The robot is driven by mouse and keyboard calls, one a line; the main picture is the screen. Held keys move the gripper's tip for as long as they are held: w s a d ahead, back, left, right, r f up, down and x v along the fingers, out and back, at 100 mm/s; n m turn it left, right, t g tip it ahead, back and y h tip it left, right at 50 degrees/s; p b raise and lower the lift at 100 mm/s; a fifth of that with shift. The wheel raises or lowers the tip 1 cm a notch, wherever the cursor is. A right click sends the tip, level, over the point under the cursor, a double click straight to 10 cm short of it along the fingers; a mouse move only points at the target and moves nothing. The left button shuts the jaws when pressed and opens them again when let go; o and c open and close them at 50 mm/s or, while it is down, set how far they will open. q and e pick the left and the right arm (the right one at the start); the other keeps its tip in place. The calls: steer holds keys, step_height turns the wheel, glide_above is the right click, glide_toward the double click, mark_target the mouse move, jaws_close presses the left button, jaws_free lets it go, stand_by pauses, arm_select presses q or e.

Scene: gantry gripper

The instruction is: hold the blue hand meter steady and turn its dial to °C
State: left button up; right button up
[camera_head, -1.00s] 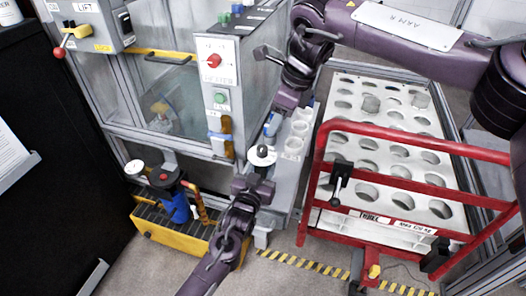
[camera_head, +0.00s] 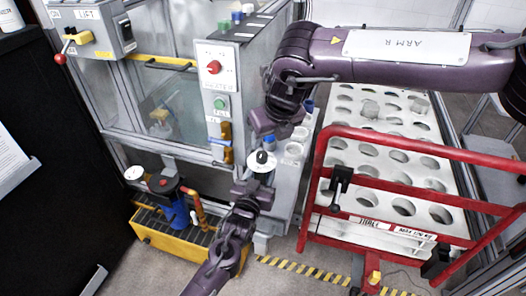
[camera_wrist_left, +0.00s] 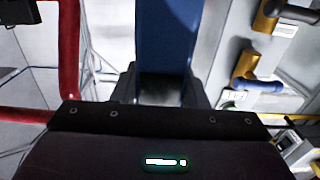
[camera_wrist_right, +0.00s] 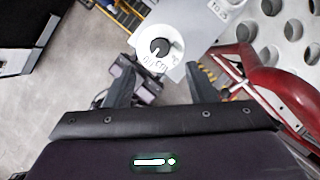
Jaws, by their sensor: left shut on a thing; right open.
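The meter's round white dial face with a black knob (camera_head: 262,157) is upright in front of the grey machine in the head view. The right wrist view shows the dial face (camera_wrist_right: 150,62) with lettering round the knob; I cannot tell clearly which mark it points to. The meter's blue body (camera_wrist_left: 165,45) is between my left fingers in the left wrist view. My left gripper (camera_head: 252,188) is shut on the blue hand meter from below. My right gripper (camera_head: 272,132) is open just above the dial, with its fingers apart (camera_wrist_right: 160,85) and nothing between them.
A red-railed cart (camera_head: 420,147) with a white holed rack (camera_head: 385,125) stands at the right. The grey machine with a red knob (camera_head: 214,67) is behind the meter. A yellow crate (camera_head: 165,236) with a blue bottle stands low at the left. Striped tape marks the floor.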

mark_target(262, 154)
steer(key=x, duration=0.8)
steer(key=shift+f, duration=0.1)
steer(key=c, duration=1)
